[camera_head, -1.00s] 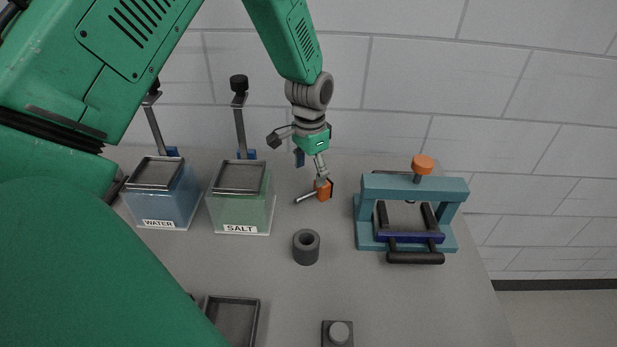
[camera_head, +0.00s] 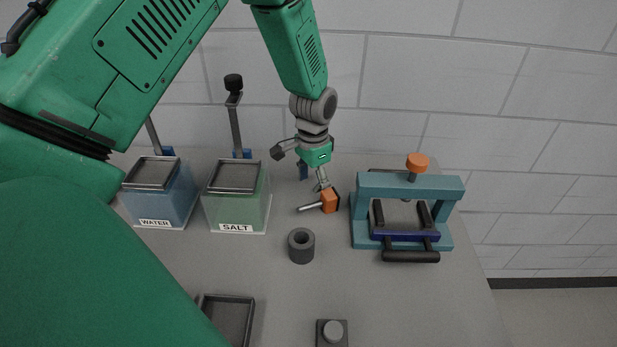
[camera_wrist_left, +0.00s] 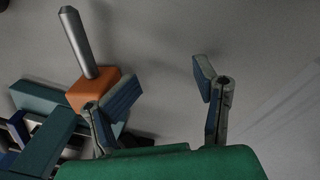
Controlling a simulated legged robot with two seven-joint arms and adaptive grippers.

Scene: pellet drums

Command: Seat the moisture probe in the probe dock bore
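The moisture probe, an orange block with a grey metal rod (camera_head: 330,201), appears to lie on the table in the head view, its rod pointing left. It also shows in the wrist view (camera_wrist_left: 88,75), on the outer side of the left-hand finger, which hides part of the block. My left gripper (camera_head: 313,179) is open, with nothing between its finger pads (camera_wrist_left: 162,87). One fingertip is close to or touching the orange block; I cannot tell which. A dark grey upright cylinder with an open bore (camera_head: 301,246), seemingly the probe dock, stands in front of the probe. My right gripper is out of view.
A teal clamp frame (camera_head: 370,183) with an orange knob stands just right of the probe. Clear-sided WATER (camera_head: 158,196) and SALT (camera_head: 237,200) containers stand left. A dark tray (camera_head: 250,320) and a small block with a round knob (camera_head: 333,331) are in front. Table around the cylinder is clear.

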